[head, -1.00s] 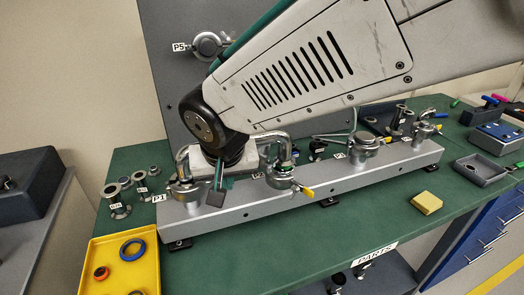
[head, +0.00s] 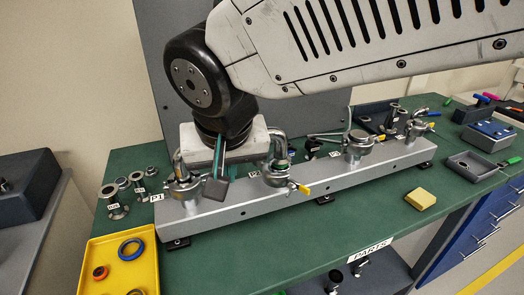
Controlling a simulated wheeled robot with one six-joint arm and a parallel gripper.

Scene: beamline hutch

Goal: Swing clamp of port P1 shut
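Port P1, marked by its label (head: 157,198), is at the left end of the silver rail (head: 245,205). A metal fitting with a clamp (head: 182,188) sits there, with an upright pipe at its left side. My gripper (head: 216,188) hangs just right of it, pointing down. One dark finger pad shows in front, low over the rail and close to the clamp. I cannot tell if it touches. The other finger is hidden, so the opening cannot be judged. My gripper's body covers the area behind P1, and the clamp's arm cannot be made out clearly.
The neighbouring port (head: 277,172) has a bent pipe and a yellow-tipped lever, close right of my gripper. A yellow tray (head: 95,262) with rings stands front left. Loose flanges (head: 114,200) stand left of the rail. A yellow block (head: 420,199) lies front right.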

